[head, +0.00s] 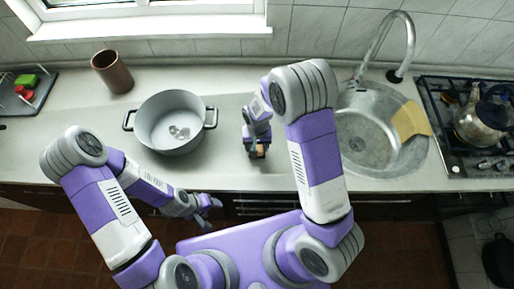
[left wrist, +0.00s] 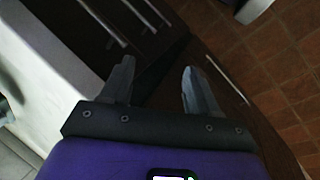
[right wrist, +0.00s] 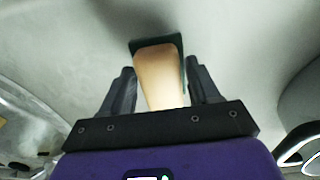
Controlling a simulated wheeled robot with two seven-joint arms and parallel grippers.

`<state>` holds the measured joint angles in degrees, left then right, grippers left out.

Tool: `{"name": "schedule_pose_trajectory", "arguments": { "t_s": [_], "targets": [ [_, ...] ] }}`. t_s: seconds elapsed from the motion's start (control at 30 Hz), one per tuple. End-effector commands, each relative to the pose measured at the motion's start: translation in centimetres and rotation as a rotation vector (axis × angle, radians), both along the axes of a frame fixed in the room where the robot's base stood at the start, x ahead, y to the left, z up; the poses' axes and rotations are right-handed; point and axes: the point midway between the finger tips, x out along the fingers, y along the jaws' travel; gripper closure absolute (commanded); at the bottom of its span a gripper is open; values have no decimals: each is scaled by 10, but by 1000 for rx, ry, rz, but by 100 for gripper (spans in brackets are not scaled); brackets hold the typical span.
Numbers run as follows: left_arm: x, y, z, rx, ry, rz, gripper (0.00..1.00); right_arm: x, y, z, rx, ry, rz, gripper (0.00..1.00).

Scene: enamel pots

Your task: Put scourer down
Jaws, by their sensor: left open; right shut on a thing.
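The scourer (right wrist: 160,75), a tan block with a dark green layer at its far end and side, is between the fingers of my right gripper (right wrist: 158,92). In the head view the scourer (head: 261,149) shows as a small tan patch over the counter right of the pot. My right gripper (head: 257,147) is shut on it and points down at the counter. I cannot tell whether the scourer touches the counter. My left gripper (head: 207,208) is open and empty, in front of the counter's edge; in the left wrist view its fingers (left wrist: 158,85) are apart over dark drawers.
A grey pot (head: 151,125) with two handles stands left of my right gripper. A brown cup (head: 112,72) and a dark board (head: 36,96) are further left. The sink (head: 365,130) with a tan board (head: 411,120) is at right, then a stove with a kettle (head: 484,120).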

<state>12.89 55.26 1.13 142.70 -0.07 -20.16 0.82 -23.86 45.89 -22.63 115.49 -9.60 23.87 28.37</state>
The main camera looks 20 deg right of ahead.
Motion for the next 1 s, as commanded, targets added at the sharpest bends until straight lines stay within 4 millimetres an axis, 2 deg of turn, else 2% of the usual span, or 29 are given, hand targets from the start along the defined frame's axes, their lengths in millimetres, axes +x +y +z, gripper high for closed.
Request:
{"name": "schedule_pose_trajectory", "arguments": {
  "t_s": [0.03,0.13,0.37,0.4,0.57,0.8,0.9,1.0],
  "targets": [
    [0,0,0,0,0,0,39,-1,0,-10,-1,3,0,63],
    [0,0,0,0,0,0,39,0,0,-20,-1,1,0,63],
    [0,0,0,0,0,0,39,0,0,-21,1,-1,0,63],
    [0,0,0,0,0,0,39,0,0,-22,1,-1,0,36],
    [0,0,0,0,0,0,39,0,0,-21,1,0,0,14],
    [0,0,0,0,0,0,39,0,0,-21,0,0,0,14],
    [0,0,-3,0,0,0,39,0,0,-27,0,1,-1,14],
    [0,0,-1,0,0,0,39,1,0,-10,1,-4,-1,14]
  ]
}}
